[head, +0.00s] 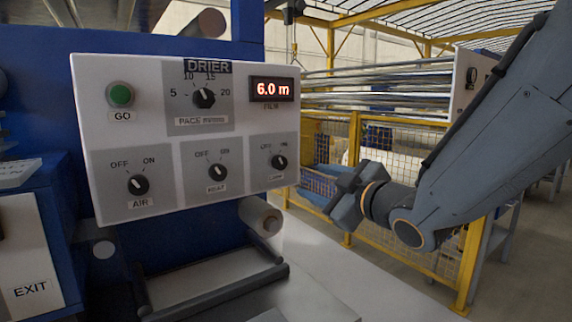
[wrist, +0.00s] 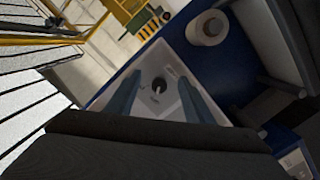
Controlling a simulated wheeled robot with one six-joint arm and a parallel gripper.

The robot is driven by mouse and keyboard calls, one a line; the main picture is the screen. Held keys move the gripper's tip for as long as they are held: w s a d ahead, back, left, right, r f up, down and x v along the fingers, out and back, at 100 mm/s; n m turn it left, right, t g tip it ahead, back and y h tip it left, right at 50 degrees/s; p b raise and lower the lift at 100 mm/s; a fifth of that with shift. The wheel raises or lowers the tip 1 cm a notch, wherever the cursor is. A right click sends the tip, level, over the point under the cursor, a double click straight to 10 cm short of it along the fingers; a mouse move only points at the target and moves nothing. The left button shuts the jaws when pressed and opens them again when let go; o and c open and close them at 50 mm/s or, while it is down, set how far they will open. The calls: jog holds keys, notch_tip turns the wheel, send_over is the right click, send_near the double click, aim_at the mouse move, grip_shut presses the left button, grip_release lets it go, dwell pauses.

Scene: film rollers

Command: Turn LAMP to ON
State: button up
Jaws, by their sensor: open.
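The LAMP knob (head: 279,162) is a small black dial at the right end of the lower row on the white panel (head: 150,70). OFF and ON are marked above it, and its exact pointer direction is too small to read surely. My gripper (head: 345,192) is to the right of the panel, apart from it. In the wrist view its two blue-grey fingers (wrist: 159,84) are spread and empty. A dark knob (wrist: 159,86) on a pale plate shows between them, farther away than the fingertips.
The HEAT knob (head: 217,171) and AIR knob (head: 138,184) are left of LAMP. Above are the green GO button (head: 120,95), the pace dial (head: 204,98) and a red display (head: 272,89) reading 6.0 m. A pale roll (head: 260,216) sticks out below the panel. A yellow fence (head: 400,150) stands behind.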

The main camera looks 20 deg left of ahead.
aim_at(282, 163)
jog(key=shift+w+a+r+n+g+y+p, duration=0.1)
jog(key=shift+w+a+r+n+y+p, duration=0.3)
jog(key=shift+a, duration=1)
jog(key=shift+w+a+r+n+g+y+p, duration=0.1)
jog(key=shift+w+a+r+y, duration=0.15)
jog(key=shift+w+a+r, duration=0.75)
jog(key=shift+w+a+f+n+g+y+p, duration=0.1)
jog(key=shift+w+a+n+y+p, duration=0.2)
jog(key=shift+a, duration=1.45)
jog(key=c, duration=1.1)
jog(key=shift+o, duration=0.3)
